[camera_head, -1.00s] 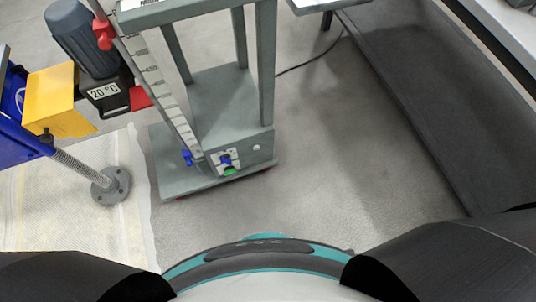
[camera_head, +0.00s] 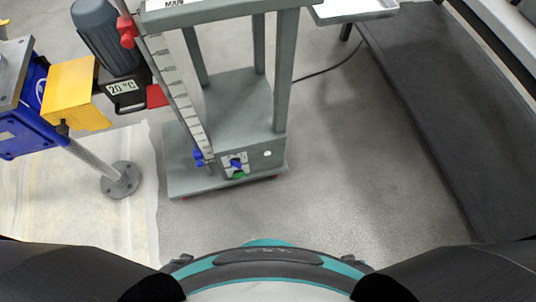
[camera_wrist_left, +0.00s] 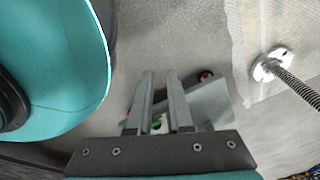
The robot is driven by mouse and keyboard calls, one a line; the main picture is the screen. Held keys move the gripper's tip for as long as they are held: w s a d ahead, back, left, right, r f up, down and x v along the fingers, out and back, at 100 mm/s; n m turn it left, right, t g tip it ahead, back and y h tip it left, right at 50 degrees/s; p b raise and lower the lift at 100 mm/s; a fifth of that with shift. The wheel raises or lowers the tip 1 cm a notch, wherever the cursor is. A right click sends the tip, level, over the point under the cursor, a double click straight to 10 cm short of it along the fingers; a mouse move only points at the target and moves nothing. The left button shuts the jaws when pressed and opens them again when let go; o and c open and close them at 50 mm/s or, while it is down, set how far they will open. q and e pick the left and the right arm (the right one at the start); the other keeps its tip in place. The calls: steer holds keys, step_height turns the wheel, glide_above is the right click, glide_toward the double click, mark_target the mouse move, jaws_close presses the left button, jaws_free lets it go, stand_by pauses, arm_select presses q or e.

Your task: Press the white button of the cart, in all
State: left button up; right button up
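The cart (camera_head: 228,185) is a grey-green frame with a flat base, at the upper middle of the head view. Its white button (camera_head: 267,153) is a small white spot on the low front box, right of a panel (camera_head: 235,164) with a blue knob and a green part. In the left wrist view, part of the cart (camera_wrist_left: 212,102) lies beyond my left gripper (camera_wrist_left: 160,72). The two fingers are apart with nothing held between them. A green part shows between them; I cannot make out the white button there. My right gripper is not in view.
A blue and yellow screw jack (camera_head: 75,95) with a threaded rod and round flange (camera_head: 121,180) stands left of the cart. A dark mat (camera_head: 440,110) lies at right. The grey floor (camera_head: 340,180) between cart and mat is clear, except for a cable.

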arm_select(q)
jaws_close()
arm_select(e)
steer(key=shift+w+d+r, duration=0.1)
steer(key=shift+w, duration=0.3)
arm_select(q)
steer(key=shift+w+d, duration=0.1)
steer(key=shift+w, duration=0.05)
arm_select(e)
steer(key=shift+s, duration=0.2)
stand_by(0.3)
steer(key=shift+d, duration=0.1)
